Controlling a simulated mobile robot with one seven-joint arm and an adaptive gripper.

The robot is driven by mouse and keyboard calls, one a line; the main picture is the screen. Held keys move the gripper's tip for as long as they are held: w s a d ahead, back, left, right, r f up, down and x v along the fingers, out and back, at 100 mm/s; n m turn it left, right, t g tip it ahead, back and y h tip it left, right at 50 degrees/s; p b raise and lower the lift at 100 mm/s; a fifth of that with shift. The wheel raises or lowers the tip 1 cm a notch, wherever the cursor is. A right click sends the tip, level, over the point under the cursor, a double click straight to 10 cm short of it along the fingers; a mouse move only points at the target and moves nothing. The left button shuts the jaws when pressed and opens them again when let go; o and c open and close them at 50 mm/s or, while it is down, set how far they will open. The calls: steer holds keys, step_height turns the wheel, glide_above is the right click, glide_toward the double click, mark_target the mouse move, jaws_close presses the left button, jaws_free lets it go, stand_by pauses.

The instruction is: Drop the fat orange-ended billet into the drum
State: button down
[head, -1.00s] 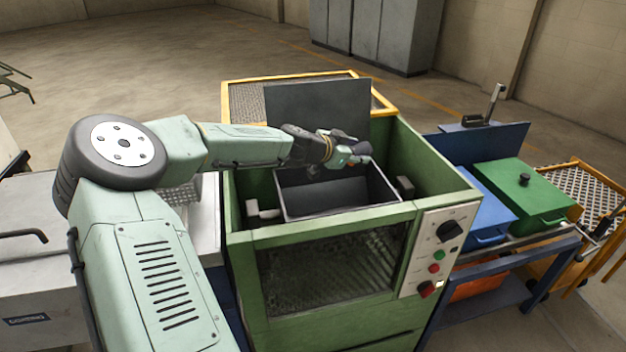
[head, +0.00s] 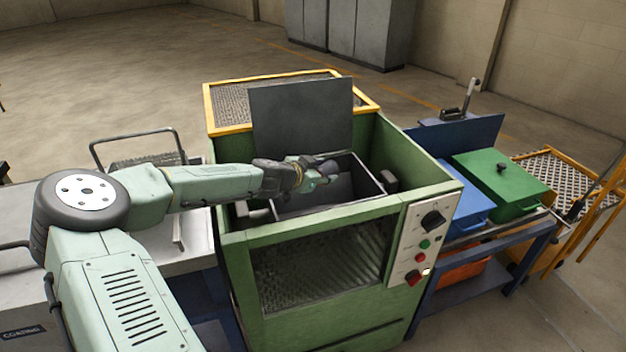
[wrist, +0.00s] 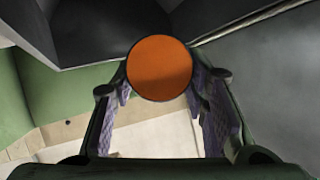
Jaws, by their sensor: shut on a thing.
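The billet (wrist: 159,68) shows its round, flat orange end in the wrist view, between the two fingers of my gripper (wrist: 160,98). In the head view the dark body of the billet (head: 328,168) sticks out at the end of my gripper (head: 312,174), which is shut on it. The gripper is over the dark, open-topped, box-like drum (head: 335,202) inside the green machine, near its far side. The billet's far end and how deep it hangs are hidden. I cannot tell whether it touches the drum's wall.
The green machine housing (head: 425,170) surrounds the drum. An upright dark plate (head: 302,115) stands behind it, with a yellow-edged mesh (head: 270,92) beyond. Right are a control panel (head: 421,240), a blue box (head: 470,208) and a green lidded box (head: 500,185). A pale bench stands left.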

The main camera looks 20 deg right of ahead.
steer(key=shift+f, duration=1.45)
steer(key=c, duration=1.1)
jaws_free()
steer(key=shift+o, duration=1.2)
steer(key=shift+s+f, duration=0.1)
steer(key=shift+f, duration=0.15)
steer(key=v, duration=1.2)
steer(key=shift+r, duration=0.15)
